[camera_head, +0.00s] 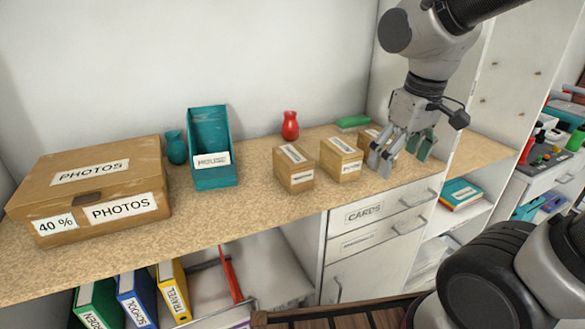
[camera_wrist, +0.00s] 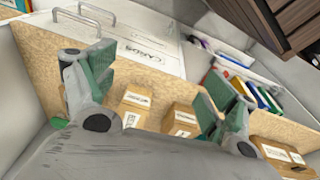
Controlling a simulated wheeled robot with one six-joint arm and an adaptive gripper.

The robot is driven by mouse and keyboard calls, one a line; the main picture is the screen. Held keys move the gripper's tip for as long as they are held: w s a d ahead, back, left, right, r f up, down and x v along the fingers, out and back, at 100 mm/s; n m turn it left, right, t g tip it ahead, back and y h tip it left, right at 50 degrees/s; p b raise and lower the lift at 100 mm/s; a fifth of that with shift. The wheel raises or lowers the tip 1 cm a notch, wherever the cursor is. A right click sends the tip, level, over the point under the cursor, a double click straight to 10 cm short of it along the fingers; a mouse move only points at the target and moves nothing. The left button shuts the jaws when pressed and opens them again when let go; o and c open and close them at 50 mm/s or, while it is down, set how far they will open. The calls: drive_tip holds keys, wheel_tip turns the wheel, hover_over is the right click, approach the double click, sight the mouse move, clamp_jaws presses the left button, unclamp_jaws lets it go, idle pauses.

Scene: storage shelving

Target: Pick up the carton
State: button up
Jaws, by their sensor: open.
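Three small brown cartons with white labels stand on the speckled counter: a left one (camera_head: 294,177), a middle one (camera_head: 341,165) and a right one (camera_head: 367,137). The right one is partly hidden behind my gripper. I cannot tell which of them the task means. My gripper (camera_head: 401,157) is open and empty, above the counter's front edge and to the right of the middle carton. In the wrist view my gripper's fingers (camera_wrist: 155,82) are spread wide, with two small cartons (camera_wrist: 131,113) (camera_wrist: 181,120) showing beyond and between them, apart from the fingers.
A large PHOTOS box (camera_head: 90,190), a teal vase (camera_head: 176,147), a teal holder (camera_head: 212,150) and a red vase (camera_head: 290,126) stand on the counter (camera_head: 240,215). A green object (camera_head: 353,121) lies at the back. Drawers (camera_head: 380,212) and binders (camera_head: 135,298) are below.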

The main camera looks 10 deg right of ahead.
sight(294, 155)
drive_tip(key=shift+n+t, duration=0.6)
drive_tip(key=w+a+f, duration=0.1)
drive_tip(key=w+a, duration=0.2)
drive_tip(key=a, duration=0.2)
drive_tip(key=w+a+f, duration=0.1)
drive_tip(key=w+a, duration=0.3)
drive_tip(key=a, duration=0.2)
drive_tip(key=w+a+f, duration=0.2)
drive_tip(key=w+a, duration=0.2)
drive_tip(key=a, duration=0.1)
drive_tip(key=shift+w+a+f, duration=0.1)
drive_tip(key=shift+w+a, duration=0.15)
drive_tip(key=shift+a, duration=0.15)
drive_tip(key=shift+w+a+r+m+t+y, duration=0.25)
drive_tip(key=shift+w+a+r, duration=0.15)
drive_tip(key=shift+w, duration=0.2)
drive_tip(key=shift+w+a+r+m+t+y, duration=0.15)
drive_tip(key=shift+w+a+r+y, duration=0.1)
drive_tip(key=shift+w+a+r, duration=0.25)
drive_tip(key=shift+w+a+r+m, duration=0.1)
drive_tip(key=shift+w+m, duration=0.15)
drive_tip(key=shift+m, duration=0.05)
drive_tip(key=shift+w+a+f+t, duration=0.15)
drive_tip(key=shift+w+f+t, duration=0.05)
drive_tip(key=shift+f+t, duration=0.1)
drive_tip(key=x, duration=0.7)
drive_tip(key=shift+s+d+f, duration=0.1)
drive_tip(key=shift+d+f, duration=0.05)
drive_tip(key=shift+d, duration=0.3)
drive_tip(key=shift+f, duration=0.25)
